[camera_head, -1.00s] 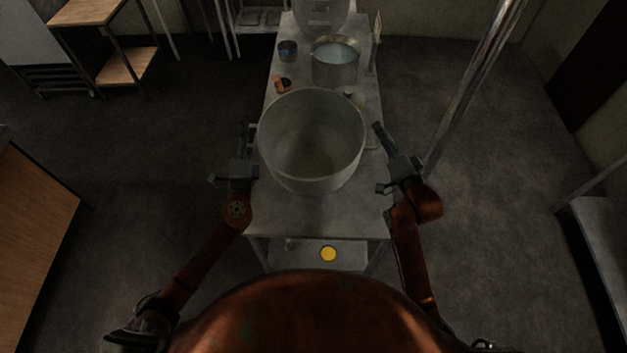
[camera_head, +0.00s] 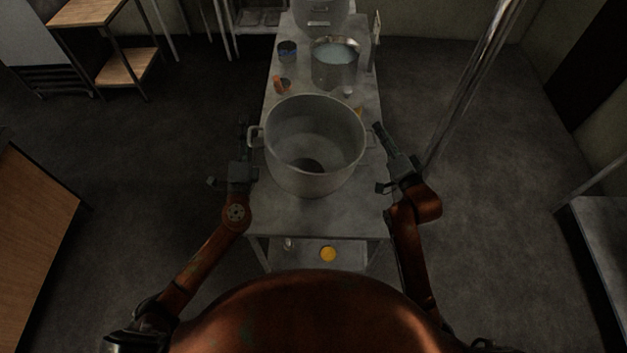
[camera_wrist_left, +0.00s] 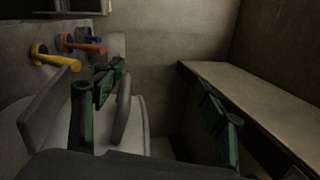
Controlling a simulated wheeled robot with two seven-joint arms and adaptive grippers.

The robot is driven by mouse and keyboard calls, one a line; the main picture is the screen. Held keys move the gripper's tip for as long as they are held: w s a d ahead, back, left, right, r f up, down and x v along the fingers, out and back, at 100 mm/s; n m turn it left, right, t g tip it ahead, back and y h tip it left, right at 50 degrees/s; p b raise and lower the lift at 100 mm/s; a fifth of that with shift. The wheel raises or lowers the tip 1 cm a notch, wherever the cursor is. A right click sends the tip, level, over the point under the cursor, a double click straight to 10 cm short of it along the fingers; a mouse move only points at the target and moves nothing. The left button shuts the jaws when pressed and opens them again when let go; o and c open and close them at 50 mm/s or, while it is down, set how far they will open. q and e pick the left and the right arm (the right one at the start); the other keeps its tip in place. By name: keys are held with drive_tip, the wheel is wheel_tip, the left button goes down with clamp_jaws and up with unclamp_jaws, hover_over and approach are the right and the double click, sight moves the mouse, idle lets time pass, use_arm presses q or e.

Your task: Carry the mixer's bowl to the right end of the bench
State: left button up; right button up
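The mixer's bowl (camera_head: 315,183) is a big pale metal pot with side handles, upright over the near part of the bench (camera_head: 310,217). It appears to rest on the bench top. A dark patch shows inside at its bottom. My left gripper (camera_head: 244,132) is just left of the bowl's left handle (camera_head: 256,138). In the left wrist view my left gripper (camera_wrist_left: 157,115) has its green-padded fingers wide apart, with a grey curved handle (camera_wrist_left: 122,105) beside the left finger. My right gripper (camera_head: 380,128) is by the right handle; its finger gap is not clear.
Behind the bowl stand a metal pot (camera_head: 335,72) of pale contents, a small dark cup (camera_head: 287,50) and a small orange item (camera_head: 279,85). A yellow disc (camera_head: 328,254) lies on the lower shelf. A metal pole (camera_head: 470,95) rises at right.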

use_arm(q)
drive_tip(key=v, duration=1.1)
use_arm(e)
drive_tip(key=shift+o, duration=0.3)
drive_tip(key=o, duration=0.7)
drive_tip(key=shift+o, duration=0.2)
drive_tip(key=v, duration=1.2)
use_arm(q)
drive_tip(key=s+a+b, duration=0.2)
drive_tip(key=s+a, duration=0.1)
drive_tip(key=a, duration=0.1)
drive_tip(key=shift+s+a, duration=0.3)
drive_tip(key=shift+a, duration=0.1)
use_arm(e)
drive_tip(key=shift+f, duration=1.3)
